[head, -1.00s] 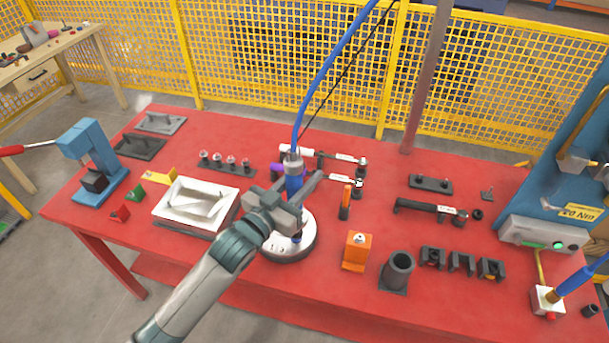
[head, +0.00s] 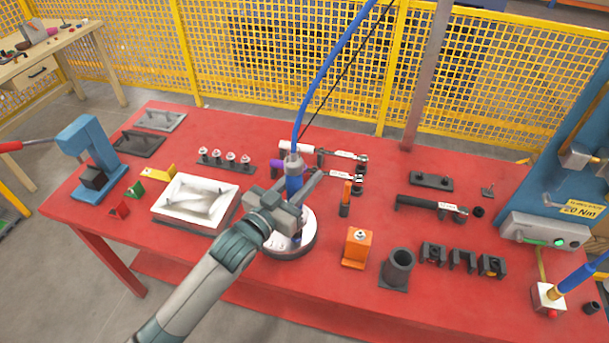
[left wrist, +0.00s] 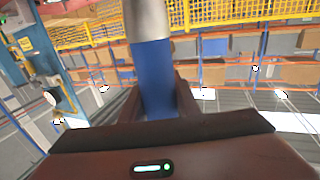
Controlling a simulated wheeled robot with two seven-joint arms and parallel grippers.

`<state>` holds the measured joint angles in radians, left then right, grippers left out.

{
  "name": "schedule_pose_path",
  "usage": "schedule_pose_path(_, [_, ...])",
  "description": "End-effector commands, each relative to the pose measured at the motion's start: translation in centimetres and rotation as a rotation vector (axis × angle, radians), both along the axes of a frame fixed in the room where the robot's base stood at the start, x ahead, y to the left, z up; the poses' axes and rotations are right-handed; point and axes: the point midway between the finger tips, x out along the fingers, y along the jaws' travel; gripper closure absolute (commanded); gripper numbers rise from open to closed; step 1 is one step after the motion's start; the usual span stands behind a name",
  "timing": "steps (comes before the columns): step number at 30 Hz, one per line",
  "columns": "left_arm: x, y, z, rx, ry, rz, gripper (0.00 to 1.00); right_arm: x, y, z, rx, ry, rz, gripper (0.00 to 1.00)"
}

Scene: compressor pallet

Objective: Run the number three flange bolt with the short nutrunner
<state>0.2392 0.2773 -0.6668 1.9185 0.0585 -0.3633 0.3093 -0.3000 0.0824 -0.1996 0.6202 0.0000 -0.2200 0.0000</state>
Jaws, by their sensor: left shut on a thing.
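My left gripper (head: 290,196) is shut on the short nutrunner (head: 294,178), a blue and silver tool with a blue hose rising from its top. The nutrunner stands upright over the round flange (head: 303,243), a white-topped disc with a dark rim on the red table. In the left wrist view the nutrunner's blue body (left wrist: 155,75) sits between the fingers. The gripper and forearm cover part of the flange, so I cannot tell which bolt is under the tool or whether the socket is on it. My right gripper is not in view.
A white tray (head: 163,213) lies left of the flange. An orange block (head: 356,249) and a dark cup (head: 398,266) stand to its right. Torque wrenches (head: 428,205) lie further back and right. A control box (head: 545,233) with a green light stands at the right edge.

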Motion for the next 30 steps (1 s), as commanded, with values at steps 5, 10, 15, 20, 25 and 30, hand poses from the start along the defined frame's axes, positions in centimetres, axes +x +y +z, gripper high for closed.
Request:
schedule_pose_path(5, [0.0,0.0,-0.1,-0.002,-0.003,0.0,1.0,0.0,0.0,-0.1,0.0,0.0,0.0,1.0])
schedule_pose_path(10, [0.0,0.0,-0.3,-0.002,-0.003,0.0,1.0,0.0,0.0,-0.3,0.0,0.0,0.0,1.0])
schedule_pose_path(15, [0.0,0.0,-0.6,-0.002,-0.002,0.0,1.0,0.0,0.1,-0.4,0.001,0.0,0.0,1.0])
schedule_pose_path(20, [0.0,0.0,-0.9,-0.002,-0.001,0.0,1.0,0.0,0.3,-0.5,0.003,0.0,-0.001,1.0])
schedule_pose_path(25, [0.0,0.0,-1.0,-0.001,0.001,0.0,1.0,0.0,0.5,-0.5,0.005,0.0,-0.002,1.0])
schedule_pose_path(30, [0.0,0.0,-1.2,0.0,0.002,0.0,1.0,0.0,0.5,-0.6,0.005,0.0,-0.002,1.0])
